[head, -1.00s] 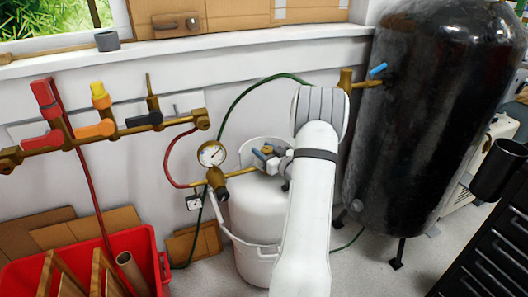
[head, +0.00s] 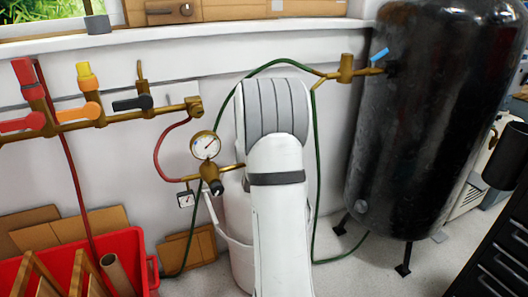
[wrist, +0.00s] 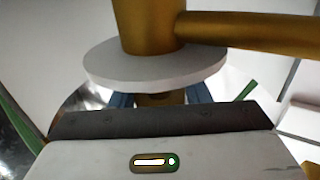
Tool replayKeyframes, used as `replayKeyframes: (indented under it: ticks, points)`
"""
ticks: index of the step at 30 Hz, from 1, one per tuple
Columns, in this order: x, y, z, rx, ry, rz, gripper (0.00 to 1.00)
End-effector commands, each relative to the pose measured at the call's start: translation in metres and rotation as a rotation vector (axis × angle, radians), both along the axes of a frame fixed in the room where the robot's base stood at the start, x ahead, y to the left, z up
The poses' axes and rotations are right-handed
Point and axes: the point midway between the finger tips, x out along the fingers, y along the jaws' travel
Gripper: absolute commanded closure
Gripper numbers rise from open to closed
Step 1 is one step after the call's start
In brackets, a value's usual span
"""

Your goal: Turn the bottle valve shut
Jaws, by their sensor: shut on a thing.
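The bottle valve shows in the wrist view as a brass body (wrist: 152,28) with a brass pipe leading right and a pale round disc (wrist: 155,66) around it. My gripper (wrist: 158,99) is shut on the bottle valve. Its blue fingers show on both sides of a short brass part just below the disc; the exact contact is hidden. In the head view, my white arm covers the gripper and the valve. Part of the white bottle (head: 236,222) shows left of the arm. A brass regulator with a round gauge (head: 205,145) stands left of the arm.
A brass manifold (head: 180,108) with red, orange and black levers runs along the wall at left. A red crate (head: 135,248) stands below it. A large black tank (head: 415,130) with a blue-handled tap (head: 380,55) stands at right. A green hose (head: 316,180) loops behind my arm.

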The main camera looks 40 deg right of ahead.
Motion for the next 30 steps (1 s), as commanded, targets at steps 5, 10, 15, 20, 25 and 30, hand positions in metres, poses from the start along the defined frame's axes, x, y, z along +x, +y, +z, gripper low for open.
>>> replayKeyframes:
  ticks: [5,10,15,20,25,30]
  points:
    - [0.0008,0.0018,-0.0013,0.001,0.002,-0.149,0.8]
    - [-0.0009,0.0003,0.0001,0.002,0.004,-0.274,0.8]
    - [-0.0027,-0.001,0.0007,0.001,0.004,-0.366,0.8]
    - [-0.0039,-0.002,0.0008,-0.001,0.003,-0.42,0.8]
    - [-0.0045,-0.0023,0.0002,-0.001,0.003,-0.447,0.8]
    - [-0.0048,-0.0026,-0.0001,0.0,0.002,-0.455,0.8]
